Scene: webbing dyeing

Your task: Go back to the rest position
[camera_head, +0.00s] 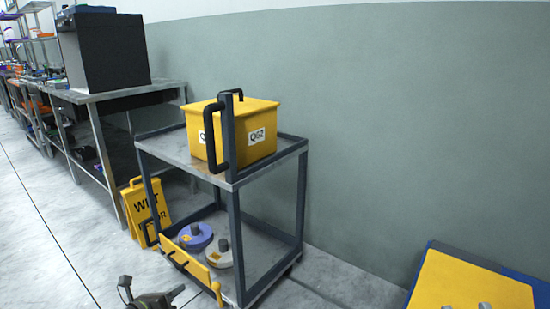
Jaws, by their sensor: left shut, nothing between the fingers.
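My left gripper (152,299) shows at the bottom edge, left of centre, as dark parts low in front of the cart. It is shut and empty, and the frame's lower edge cuts part of it off. It is apart from the yellow box above. My right gripper is not in view. No marker of the rest position shows.
A dark metal cart (295,146) stands ahead, with a yellow lidded box (232,120) on top and blue and white reels (195,237) below. A yellow wet-floor sign (137,207) stands left of it. A workbench (120,92) lines the wall. Left floor is clear.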

